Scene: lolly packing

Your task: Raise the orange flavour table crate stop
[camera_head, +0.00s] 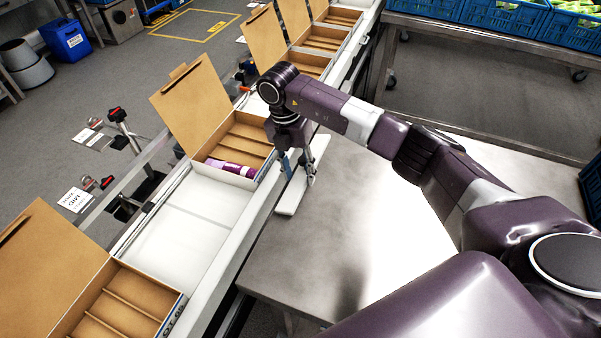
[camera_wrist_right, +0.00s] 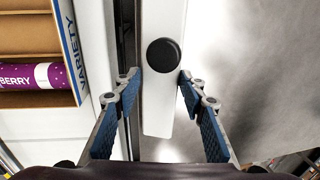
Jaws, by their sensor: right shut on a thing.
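A long white bar with a round black knob, which looks like the crate stop (camera_wrist_right: 163,112), lies along the edge of the metal table beside the conveyor. It also shows in the head view (camera_head: 291,204). I cannot read any flavour label on it. My right gripper (camera_head: 299,176) reaches down over the bar. The bar looks flat. My left gripper is not in view.
An open cardboard box (camera_head: 247,141) with a purple tube (camera_head: 232,168) stands on the conveyor (camera_head: 190,220) beside the gripper. More open boxes stand along the conveyor. The metal table (camera_head: 350,240) is bare. Blue crates (camera_head: 505,18) stand at the back right.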

